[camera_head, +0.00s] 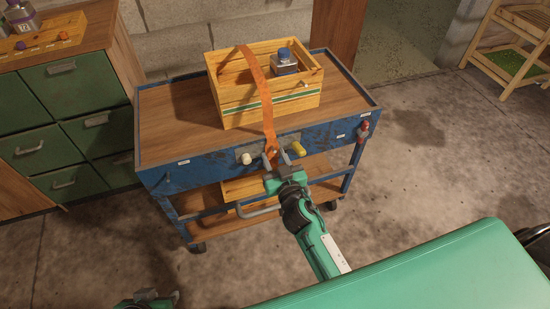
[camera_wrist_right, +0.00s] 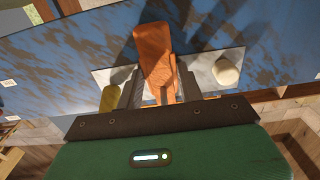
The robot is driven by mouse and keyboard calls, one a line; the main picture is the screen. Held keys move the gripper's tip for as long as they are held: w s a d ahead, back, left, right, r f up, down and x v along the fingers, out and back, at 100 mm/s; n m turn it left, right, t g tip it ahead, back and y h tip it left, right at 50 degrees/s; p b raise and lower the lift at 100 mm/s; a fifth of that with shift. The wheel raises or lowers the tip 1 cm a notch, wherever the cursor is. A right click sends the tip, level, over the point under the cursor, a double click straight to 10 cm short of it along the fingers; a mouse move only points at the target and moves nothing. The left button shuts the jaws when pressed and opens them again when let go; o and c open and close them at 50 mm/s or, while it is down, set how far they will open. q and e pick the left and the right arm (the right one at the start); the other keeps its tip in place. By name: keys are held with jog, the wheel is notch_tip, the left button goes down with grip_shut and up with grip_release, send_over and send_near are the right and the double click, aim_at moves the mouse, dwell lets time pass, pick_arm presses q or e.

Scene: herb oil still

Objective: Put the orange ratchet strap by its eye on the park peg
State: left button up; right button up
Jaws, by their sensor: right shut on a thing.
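The orange ratchet strap (camera_head: 266,95) runs over the wooden crate (camera_head: 240,110) and hangs down the front of the blue cart. My right gripper (camera_head: 271,164) is shut on its lower end, in front of a pale metal plate (camera_head: 283,142). The strap end (camera_wrist_right: 155,55) shows between the fingers in the right wrist view. The plate bears a white knob (camera_head: 246,158) and a yellow knob (camera_head: 298,149), one on each side of the strap. I cannot tell which is the park peg. The eye is mostly hidden. My left gripper (camera_head: 150,298) is partly visible at the bottom edge.
The crate stands on the blue cart's top (camera_head: 170,120) and holds a blue-capped bottle (camera_head: 285,60). A red-topped item (camera_head: 363,130) is at the cart's right front corner. Green drawers (camera_head: 50,100) stand left.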

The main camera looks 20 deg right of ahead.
jog(key=shift+r, duration=0.35)
jog(key=shift+s, duration=0.15)
jog(key=shift+s+r+p, duration=0.15)
jog(key=shift+s+p, duration=0.05)
jog(key=shift+s, duration=0.5)
jog(key=shift+s+r+p, duration=0.1)
jog(key=shift+s+p, duration=0.1)
jog(key=shift+s, duration=0.45)
jog(key=shift+s, duration=0.2)
jog(key=shift+s, duration=0.45)
jog(key=shift+d+f, duration=0.1)
